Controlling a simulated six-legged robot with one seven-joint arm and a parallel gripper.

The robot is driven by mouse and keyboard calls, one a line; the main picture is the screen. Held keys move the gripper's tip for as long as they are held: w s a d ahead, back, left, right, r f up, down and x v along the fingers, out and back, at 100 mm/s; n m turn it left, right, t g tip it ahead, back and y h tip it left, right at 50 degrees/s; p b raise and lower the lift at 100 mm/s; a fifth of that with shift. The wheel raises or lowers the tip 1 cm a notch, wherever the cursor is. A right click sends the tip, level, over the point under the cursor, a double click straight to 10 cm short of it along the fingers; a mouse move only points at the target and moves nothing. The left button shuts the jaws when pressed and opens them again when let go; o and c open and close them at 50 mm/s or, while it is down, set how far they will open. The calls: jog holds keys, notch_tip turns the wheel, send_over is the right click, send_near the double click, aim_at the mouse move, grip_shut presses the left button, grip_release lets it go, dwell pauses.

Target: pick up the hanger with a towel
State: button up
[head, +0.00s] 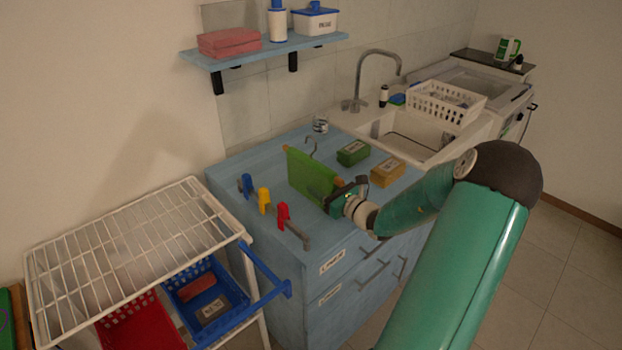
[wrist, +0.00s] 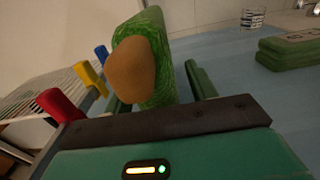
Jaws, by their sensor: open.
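A green towel (head: 308,174) hangs over a wooden hanger with a grey wire hook (head: 312,146), above the blue counter. In the wrist view the rounded brown end of the hanger (wrist: 134,72) faces me, with the green towel (wrist: 158,88) around it. My gripper (head: 337,196) is at the near right end of the towel. In the wrist view my gripper (wrist: 160,92) is open, with one finger on each side of the towel and hanger end. I cannot tell whether either finger touches the towel.
A rail with blue, yellow and red clips (head: 264,205) stands left of the towel. A glass (head: 320,123) stands behind. A white wire rack (head: 130,245) is at the left.

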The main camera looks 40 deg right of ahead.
jog(key=shift+w, duration=0.3)
jog(key=c, duration=1.2)
jog(key=shift+r, duration=0.2)
jog(key=shift+r, duration=0.65)
jog(key=s+a+r, duration=0.9)
jog(key=s+r, duration=0.1)
jog(key=r, duration=0.1)
jog(key=shift+s+r, duration=0.2)
jog(key=shift+s, duration=0.2)
